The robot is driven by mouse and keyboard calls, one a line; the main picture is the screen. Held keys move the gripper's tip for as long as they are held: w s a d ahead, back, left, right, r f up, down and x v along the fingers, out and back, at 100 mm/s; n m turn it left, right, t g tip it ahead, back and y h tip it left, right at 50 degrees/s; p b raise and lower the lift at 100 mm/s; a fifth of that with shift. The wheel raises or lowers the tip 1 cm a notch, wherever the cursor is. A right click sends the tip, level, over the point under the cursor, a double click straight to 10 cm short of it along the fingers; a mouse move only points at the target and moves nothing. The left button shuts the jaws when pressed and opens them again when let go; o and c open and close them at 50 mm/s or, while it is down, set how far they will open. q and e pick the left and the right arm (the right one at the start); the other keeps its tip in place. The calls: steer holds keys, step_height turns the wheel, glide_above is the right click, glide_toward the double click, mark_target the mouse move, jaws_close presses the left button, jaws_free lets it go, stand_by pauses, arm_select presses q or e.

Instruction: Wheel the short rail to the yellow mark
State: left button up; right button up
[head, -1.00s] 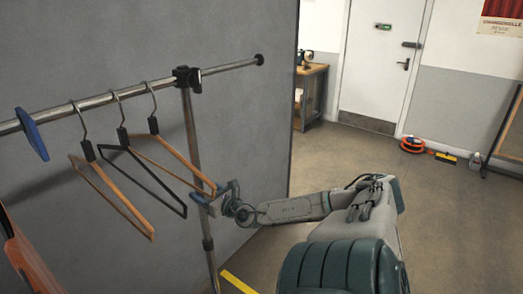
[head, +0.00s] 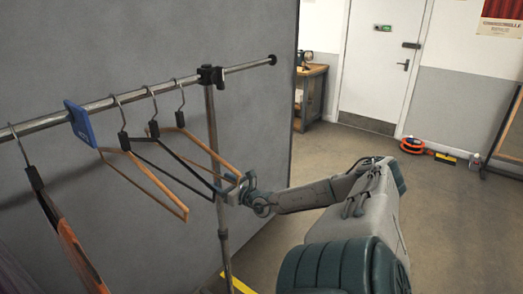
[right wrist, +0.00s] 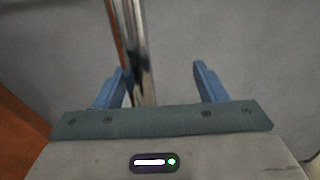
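The short rail (head: 145,92) is a metal clothes rail with an upright post (head: 213,135) at its right side, in the head view. Several hangers hang from it, including a wooden one (head: 155,188) and a black one (head: 178,157). A yellow floor mark (head: 240,286) shows at the bottom, beside the grey wall panel. My right gripper (head: 232,187) is at the post. In the right wrist view its blue fingers (right wrist: 160,82) are apart, with the post (right wrist: 140,60) between them, nearer the left finger. My left gripper is not in view.
A grey wall panel (head: 262,120) stands close behind the rail. Open floor (head: 340,150) lies to the right. A wooden workbench (head: 310,92), a white door (head: 380,70) and an orange cable reel (head: 413,144) are farther back.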

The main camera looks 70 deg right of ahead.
steer(key=shift+s+d+b, duration=1.3)
steer(key=shift+d+b, duration=0.7)
steer(key=shift+d, duration=3.2)
steer(key=shift+s+d+b, duration=1.25)
steer(key=shift+d+b, duration=0.75)
steer(key=shift+d, duration=3.2)
steer(key=a+p+v, duration=0.1)
steer(key=p+v, duration=1.1)
steer(key=shift+w+a, duration=0.2)
